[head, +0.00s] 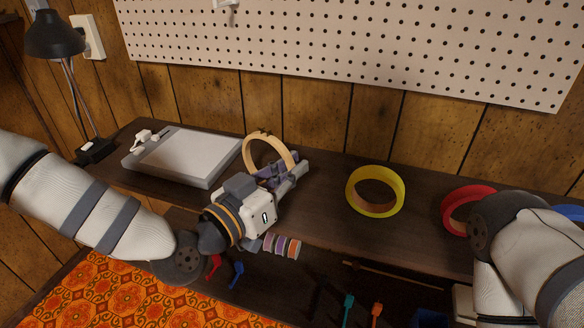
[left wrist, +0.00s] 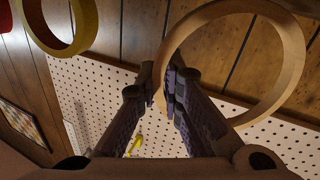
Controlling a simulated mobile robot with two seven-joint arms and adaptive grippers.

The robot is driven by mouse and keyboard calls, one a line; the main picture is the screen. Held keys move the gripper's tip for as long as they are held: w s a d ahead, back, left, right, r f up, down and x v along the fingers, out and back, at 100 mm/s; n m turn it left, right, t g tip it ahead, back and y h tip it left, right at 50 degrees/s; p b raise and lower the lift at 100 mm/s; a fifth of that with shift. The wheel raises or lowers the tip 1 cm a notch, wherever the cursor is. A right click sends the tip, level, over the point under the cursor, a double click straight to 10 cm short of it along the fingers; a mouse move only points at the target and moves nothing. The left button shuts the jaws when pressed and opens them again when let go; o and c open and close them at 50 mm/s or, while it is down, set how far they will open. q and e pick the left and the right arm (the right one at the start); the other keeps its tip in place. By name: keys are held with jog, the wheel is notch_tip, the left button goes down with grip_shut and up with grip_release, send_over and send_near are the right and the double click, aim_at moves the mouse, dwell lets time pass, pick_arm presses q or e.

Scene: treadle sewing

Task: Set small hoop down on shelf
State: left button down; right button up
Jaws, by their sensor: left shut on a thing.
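The small hoop (head: 248,151) is a pale wooden ring. My left gripper (head: 284,177) is shut on its rim, at the lower right side in the head view. The hoop stands roughly upright over the dark wooden shelf (head: 325,208), between a grey-white flat case and a yellow ring. Its lower edge is partly hidden by the gripper, so I cannot tell whether it touches the shelf. In the left wrist view the hoop (left wrist: 290,50) shows large at the right, with its left edge between the fingertips (left wrist: 168,80). My right gripper's fingers are not in view.
The flat case (head: 185,158) is at left. Spools (head: 282,246) sit below the front edge. A pegboard (head: 350,45) hangs behind.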

pick_arm(q)
jog(key=shift+f, duration=0.3)
jog(key=c, duration=1.7)
grip_release()
jog(key=shift+o, duration=0.2)
jog(key=v, duration=1.2)
jog(key=shift+f, duration=0.1)
